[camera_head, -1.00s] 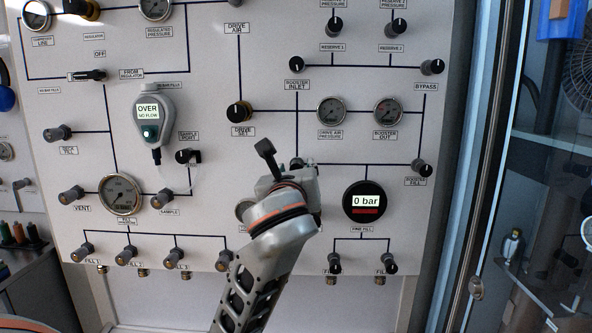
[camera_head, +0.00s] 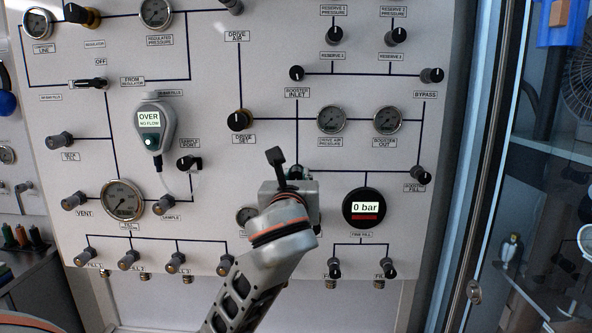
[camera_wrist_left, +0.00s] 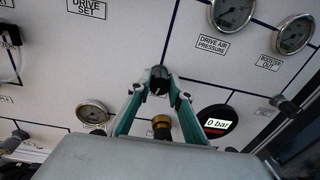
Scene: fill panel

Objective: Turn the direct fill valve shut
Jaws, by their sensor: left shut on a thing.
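My left gripper (camera_head: 297,178) reaches up to the middle of the panel in the head view. In the left wrist view, its two teal fingers (camera_wrist_left: 160,92) are closed around a black valve knob (camera_wrist_left: 159,79), one finger on each side. In the head view the gripper body hides most of this knob, and I cannot read a label for it. The knob sits on a dark line below the booster inlet label (camera_head: 297,92). My right gripper is in neither view.
A round display (camera_head: 365,207) reading 0 bar is just right of the gripper. A small gauge (camera_wrist_left: 92,112) and a brass fitting (camera_wrist_left: 162,126) are near the fingers. The booster fill knob (camera_head: 420,176) is farther right. A glass-fronted bay (camera_head: 530,180) stands beyond the panel's right edge.

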